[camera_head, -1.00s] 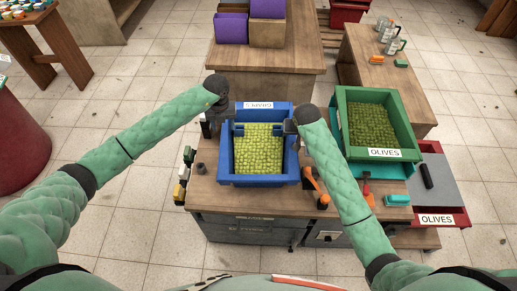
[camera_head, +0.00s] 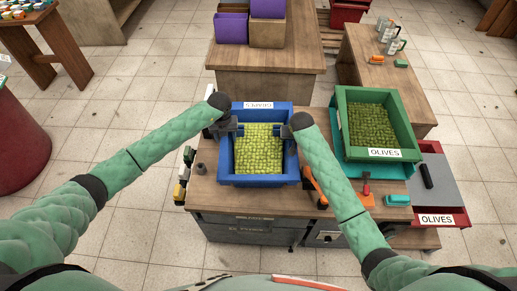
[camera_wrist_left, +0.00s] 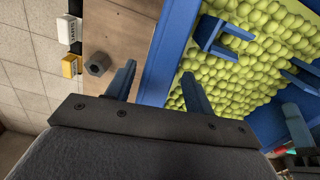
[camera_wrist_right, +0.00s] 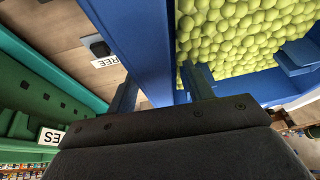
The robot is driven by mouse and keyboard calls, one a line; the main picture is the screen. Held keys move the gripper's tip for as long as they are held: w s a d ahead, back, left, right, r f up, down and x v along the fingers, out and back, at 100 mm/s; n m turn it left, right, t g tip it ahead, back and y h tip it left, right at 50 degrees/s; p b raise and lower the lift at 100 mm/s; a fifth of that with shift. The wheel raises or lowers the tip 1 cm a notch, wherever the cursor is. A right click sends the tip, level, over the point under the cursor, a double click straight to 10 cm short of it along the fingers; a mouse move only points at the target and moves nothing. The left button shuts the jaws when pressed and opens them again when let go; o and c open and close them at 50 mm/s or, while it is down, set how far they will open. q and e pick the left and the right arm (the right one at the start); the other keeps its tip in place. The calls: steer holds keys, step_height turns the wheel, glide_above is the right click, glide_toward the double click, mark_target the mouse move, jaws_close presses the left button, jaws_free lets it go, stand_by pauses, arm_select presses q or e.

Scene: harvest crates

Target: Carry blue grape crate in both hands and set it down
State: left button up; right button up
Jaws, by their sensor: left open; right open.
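The blue grape crate (camera_head: 258,180), full of yellow-green grapes (camera_head: 258,150), stands on the wooden worktop in front of me. My left gripper (camera_head: 232,129) is open at the crate's left wall; in the left wrist view its fingers (camera_wrist_left: 158,88) stand on either side of that blue wall (camera_wrist_left: 160,62). My right gripper (camera_head: 291,131) is open at the right wall; in the right wrist view its fingers (camera_wrist_right: 160,88) stand either side of the wall (camera_wrist_right: 138,40). I cannot tell whether the fingers touch the walls.
A green crate of olives (camera_head: 378,154) stands close on the right, over a teal crate (camera_head: 390,170). An orange-handled tool (camera_head: 313,188) lies right of the blue crate. Small boxes (camera_head: 181,181) line the worktop's left edge. Purple crates (camera_head: 232,27) stand on a table behind.

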arm_select(q)
jaws_close()
arm_select(e)
jaws_close()
arm_select(q)
steer(key=shift+w+r, duration=0.1)
steer(key=shift+r, duration=0.1)
arm_select(e)
steer(key=shift+w+r, duration=0.1)
steer(key=shift+r, duration=0.1)
